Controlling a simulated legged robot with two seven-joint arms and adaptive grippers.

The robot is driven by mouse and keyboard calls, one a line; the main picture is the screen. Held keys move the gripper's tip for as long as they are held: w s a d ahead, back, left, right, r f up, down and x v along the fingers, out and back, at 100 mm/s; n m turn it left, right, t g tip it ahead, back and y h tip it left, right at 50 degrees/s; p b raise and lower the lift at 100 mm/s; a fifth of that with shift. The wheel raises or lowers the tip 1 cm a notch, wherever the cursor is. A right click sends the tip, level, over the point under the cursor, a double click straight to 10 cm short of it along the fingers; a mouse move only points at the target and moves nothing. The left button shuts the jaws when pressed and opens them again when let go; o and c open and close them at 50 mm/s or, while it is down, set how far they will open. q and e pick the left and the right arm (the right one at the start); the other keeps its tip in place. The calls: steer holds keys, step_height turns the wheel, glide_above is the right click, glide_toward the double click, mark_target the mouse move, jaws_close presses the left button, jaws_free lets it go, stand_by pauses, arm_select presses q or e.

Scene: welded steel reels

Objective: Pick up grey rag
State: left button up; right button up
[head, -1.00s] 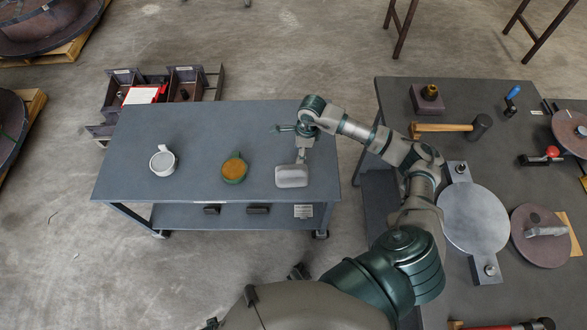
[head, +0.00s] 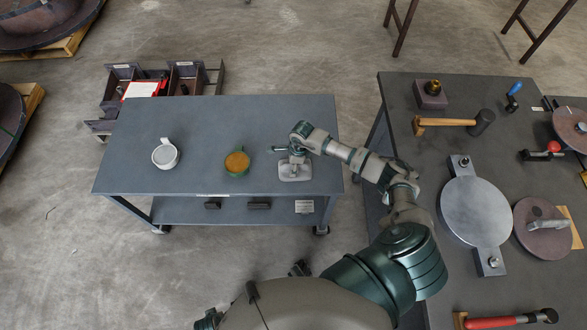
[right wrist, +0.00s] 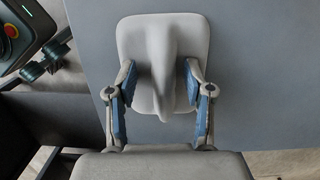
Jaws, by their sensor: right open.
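The grey rag (head: 296,174) lies at the right end of the blue-grey cart top (head: 205,122). In the right wrist view the rag (right wrist: 190,32) is a pale rounded square with a raised ridge down its middle. My right gripper (head: 294,158) is low at the rag, partly hiding it in the head view. In the right wrist view the right gripper (right wrist: 160,80) is open, one finger on each side of the ridge, with the tips over the rag's near part. Contact cannot be told. My left gripper is not in view.
A green mug (head: 237,162) with orange-brown contents stands left of the rag, and a white mug (head: 165,156) farther left. A dark bench (head: 405,150) on the right holds a hammer (head: 450,122), a round steel plate (head: 472,212) and other tools. The cart's back half is clear.

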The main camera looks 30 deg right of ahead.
steer(key=shift+d, duration=0.3)
steer(key=shift+c, duration=1.4)
steer(key=shift+s+d+f, duration=0.1)
steer(key=shift+d+f, duration=0.15)
steer(key=shift+d, duration=0.3)
jaws_close()
steer(key=shift+d, duration=0.1)
steer(key=shift+a, duration=0.45)
steer(key=shift+a+r, duration=0.2)
steer(key=shift+r, duration=0.2)
steer(key=r, duration=0.3)
steer(key=shift+d, duration=0.25)
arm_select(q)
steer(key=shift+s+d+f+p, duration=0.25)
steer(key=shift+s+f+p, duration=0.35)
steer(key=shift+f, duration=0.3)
arm_select(e)
steer(key=s+a+r, duration=0.1)
steer(key=s+a, duration=0.9)
steer(key=a, duration=0.1)
steer(key=shift+s+a+r, duration=0.2)
steer(key=shift+s+a, duration=0.05)
steer(key=shift+s, duration=0.15)
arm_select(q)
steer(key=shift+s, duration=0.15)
